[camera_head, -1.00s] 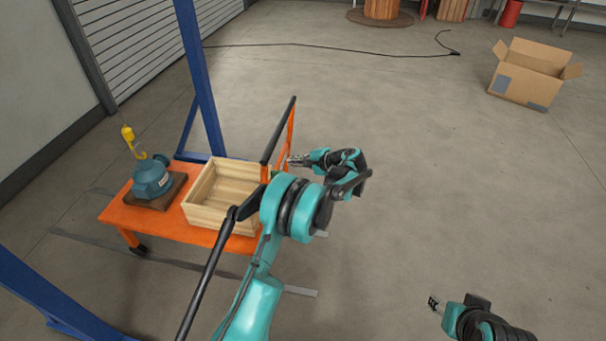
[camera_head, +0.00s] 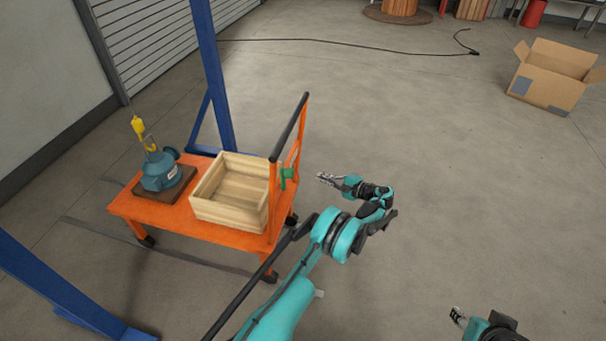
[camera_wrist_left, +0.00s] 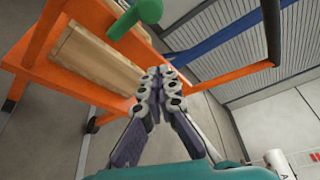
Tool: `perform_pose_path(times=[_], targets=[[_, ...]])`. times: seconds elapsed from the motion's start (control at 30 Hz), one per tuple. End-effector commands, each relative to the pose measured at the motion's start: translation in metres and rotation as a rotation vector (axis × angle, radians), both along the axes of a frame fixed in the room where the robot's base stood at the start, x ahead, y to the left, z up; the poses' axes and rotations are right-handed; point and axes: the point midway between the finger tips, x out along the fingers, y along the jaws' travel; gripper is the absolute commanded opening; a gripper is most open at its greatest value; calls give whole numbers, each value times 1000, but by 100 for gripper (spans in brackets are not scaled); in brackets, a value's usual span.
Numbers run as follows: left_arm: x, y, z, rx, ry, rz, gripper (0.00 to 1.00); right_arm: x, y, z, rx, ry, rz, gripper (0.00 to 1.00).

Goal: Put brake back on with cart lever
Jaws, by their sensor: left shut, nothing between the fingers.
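The orange cart (camera_head: 152,214) stands left of centre, with an upright push handle (camera_head: 290,127) at its right end. A green cart lever (camera_head: 288,174) sits on that handle frame. In the left wrist view the green lever (camera_wrist_left: 146,12) shows at the top, its knob end towards me. My left gripper (camera_head: 321,176) is shut and empty, a little right of the lever and apart from it. In the left wrist view its fingertips (camera_wrist_left: 165,74) meet below the lever. My right gripper (camera_head: 456,315) is at the lower right, far from the cart; its jaws are too small to read.
On the cart are a wooden crate (camera_head: 228,211) and a blue pump (camera_head: 160,172) on a dark base, with a yellow hook (camera_head: 138,127) above it. A blue frame post (camera_head: 209,75) stands behind. A cardboard box (camera_head: 545,86) is far right. The floor right of the cart is clear.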

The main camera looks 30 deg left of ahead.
Motion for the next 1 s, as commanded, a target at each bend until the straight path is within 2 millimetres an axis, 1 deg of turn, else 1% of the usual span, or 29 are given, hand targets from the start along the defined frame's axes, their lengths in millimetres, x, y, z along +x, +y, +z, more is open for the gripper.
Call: perform_pose_path(times=[0.17,0.57,0.6,0.8,1.0], targets=[[1,18,-4,0,1,4,0,0,0,-5,0,0,0,44],[11,102,-21,-1,0,3,0,0,0,-32,0,0,0,44],[6,96,-15,0,0,-1,0,0,0,-33,0,0,0,44],[-14,92,-4,0,0,-1,0,0,0,-39,0,0,0,44],[-23,91,0,-1,0,0,0,0,0,-41,0,0,0,44]])
